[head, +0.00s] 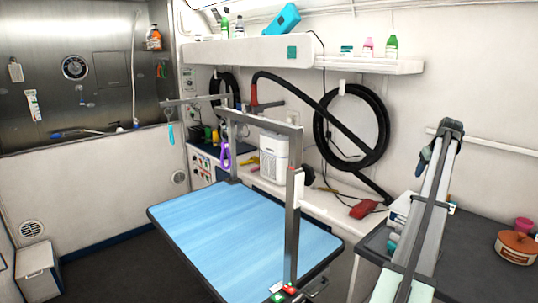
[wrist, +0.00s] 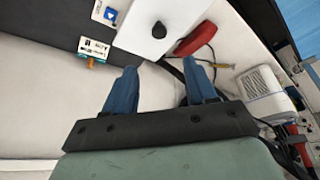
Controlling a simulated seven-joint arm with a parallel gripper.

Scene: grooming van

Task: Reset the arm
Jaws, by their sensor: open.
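My gripper (wrist: 160,78) shows in the wrist view with its two blue fingers spread apart and nothing between them. In the head view my gripper (head: 424,160) is at the right, at the upper end of my raised arm, in front of the white wall. It looks clear of the dark counter (head: 463,240) below. The fingertips are small and partly hidden by the arm there.
A blue grooming table (head: 240,235) with a grey metal frame (head: 291,230) stands in the middle. A red object (head: 364,209) and a white appliance (head: 275,155) are on the white counter. A black hose (head: 318,130) hangs behind. A brown pot (head: 516,247) stands at the right.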

